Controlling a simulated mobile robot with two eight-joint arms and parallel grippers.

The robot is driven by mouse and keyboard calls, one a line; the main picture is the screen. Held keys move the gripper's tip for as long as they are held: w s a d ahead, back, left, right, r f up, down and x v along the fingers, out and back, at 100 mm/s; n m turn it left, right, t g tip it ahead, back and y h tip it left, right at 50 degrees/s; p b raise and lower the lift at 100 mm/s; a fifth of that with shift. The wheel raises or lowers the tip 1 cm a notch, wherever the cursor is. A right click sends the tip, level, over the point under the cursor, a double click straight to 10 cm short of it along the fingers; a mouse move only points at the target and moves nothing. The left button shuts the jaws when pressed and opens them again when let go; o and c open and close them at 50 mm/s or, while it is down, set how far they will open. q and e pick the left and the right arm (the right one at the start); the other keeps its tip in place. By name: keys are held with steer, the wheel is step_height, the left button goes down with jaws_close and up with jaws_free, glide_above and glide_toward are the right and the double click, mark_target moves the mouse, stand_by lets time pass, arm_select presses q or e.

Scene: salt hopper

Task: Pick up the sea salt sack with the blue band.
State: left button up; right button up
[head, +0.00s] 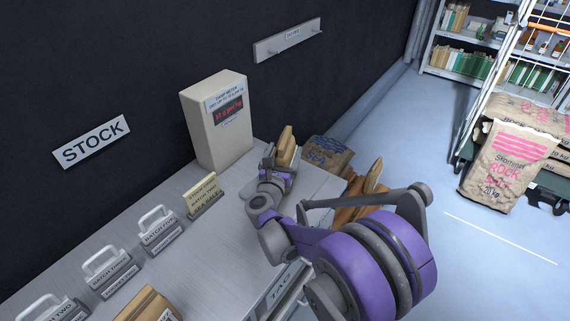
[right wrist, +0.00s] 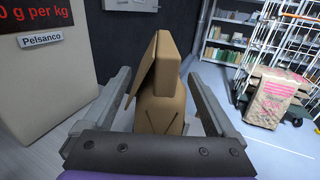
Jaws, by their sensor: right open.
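A brown sack with dark blue print (head: 328,155) shows in the head view beyond the bench end, partly hidden; its lettering is unreadable and I cannot tell its full shape. My right gripper (head: 275,158) is open near the far end of the bench. A plain tan thing (head: 286,142) shows beside its fingers; in the right wrist view a tan, folded-looking thing (right wrist: 162,108) stands between or just beyond the open fingers (right wrist: 158,78). No blue band shows on it there, and I cannot tell whether it is a sack. My left gripper is out of view.
The grey bench (head: 185,270) holds a cream meter box (head: 220,135), handled batch signs (head: 158,232), a sea salt sign (head: 203,194) and a brown packet (head: 147,303). More brown pieces (head: 365,190) lie right of the bench. Floor between is clear.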

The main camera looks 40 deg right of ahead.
steer(key=shift+w+d, duration=0.35)
steer(key=shift+d, duration=0.05)
steer(key=shift+a, duration=0.1)
jaws_close()
